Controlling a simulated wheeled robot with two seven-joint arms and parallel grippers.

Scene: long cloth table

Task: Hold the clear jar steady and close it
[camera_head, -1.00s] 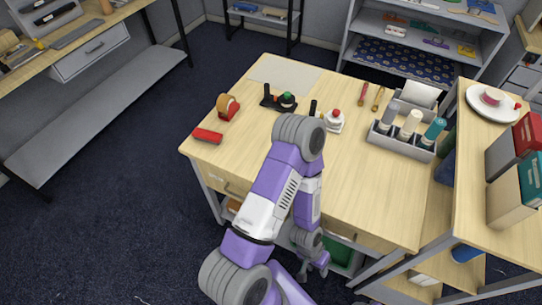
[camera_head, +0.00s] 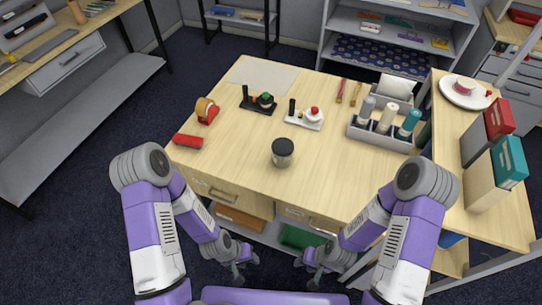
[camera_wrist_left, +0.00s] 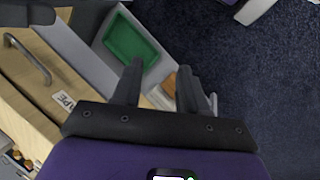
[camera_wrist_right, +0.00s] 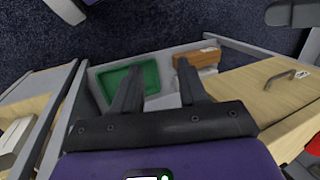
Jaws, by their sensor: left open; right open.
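A small jar (camera_head: 282,153) stands upright on the wooden table, near its front middle. Its top looks dark and its body grey; I cannot tell whether a lid is seated on it. My left gripper (camera_head: 243,268) hangs below and in front of the table edge, left of the jar. My right gripper (camera_head: 308,270) hangs there too, a little to the right. Both are empty and well apart from the jar. The open fingers show in the left wrist view (camera_wrist_left: 158,80) and in the right wrist view (camera_wrist_right: 159,80). Neither wrist view shows the jar.
Behind the jar are a black stand (camera_head: 259,103) and a white stand (camera_head: 305,118). A red stapler-like item (camera_head: 187,141) and a tape dispenser (camera_head: 207,110) lie left. A grey caddy (camera_head: 380,136) with bottles stands right. The table around the jar is clear.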

